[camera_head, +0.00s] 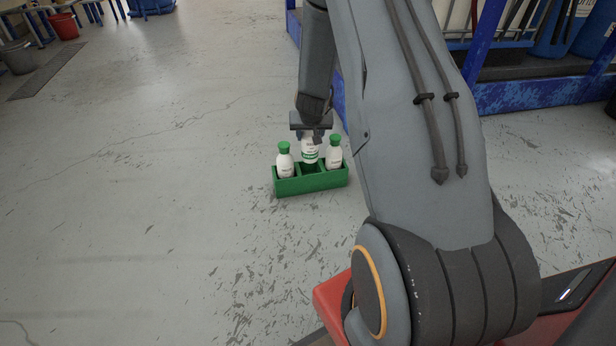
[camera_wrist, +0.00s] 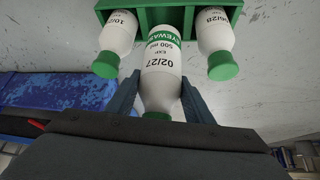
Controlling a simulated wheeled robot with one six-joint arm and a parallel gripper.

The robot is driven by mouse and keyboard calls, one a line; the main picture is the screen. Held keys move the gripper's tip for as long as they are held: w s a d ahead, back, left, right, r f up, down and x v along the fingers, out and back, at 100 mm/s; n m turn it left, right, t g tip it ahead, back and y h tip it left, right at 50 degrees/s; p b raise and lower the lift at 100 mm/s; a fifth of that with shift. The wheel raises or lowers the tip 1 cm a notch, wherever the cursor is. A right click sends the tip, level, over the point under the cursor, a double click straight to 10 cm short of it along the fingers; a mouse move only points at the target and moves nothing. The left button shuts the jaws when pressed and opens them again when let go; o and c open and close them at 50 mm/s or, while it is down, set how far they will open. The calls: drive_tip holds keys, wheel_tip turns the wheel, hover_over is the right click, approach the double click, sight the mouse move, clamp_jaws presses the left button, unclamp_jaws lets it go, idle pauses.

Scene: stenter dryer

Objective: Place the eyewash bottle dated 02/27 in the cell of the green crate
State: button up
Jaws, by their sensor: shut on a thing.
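In the head view my gripper (camera_head: 311,132) holds the bottle (camera_head: 310,152) upright over the middle cell of the green crate (camera_head: 312,184). Whether the bottle's base is inside the cell or just above it I cannot tell. The crate stands on the floor. Its left and right cells each hold a white bottle with a green cap.
The left bottle (camera_head: 285,161) and right bottle (camera_head: 334,153) stand close on both sides of the held one. In the wrist view they read 10/ (camera_wrist: 117,38), partly cut off, and 06/28 (camera_wrist: 215,38). A blue frame (camera_head: 520,95) stands behind at right.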

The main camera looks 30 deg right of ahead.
sight(310, 156)
drive_tip(key=shift+f+b, duration=2.85)
drive_tip(key=shift+f, duration=2)
drive_tip(key=shift+f, duration=0.1)
drive_tip(key=o, duration=1.2)
drive_tip(key=shift+o, duration=0.2)
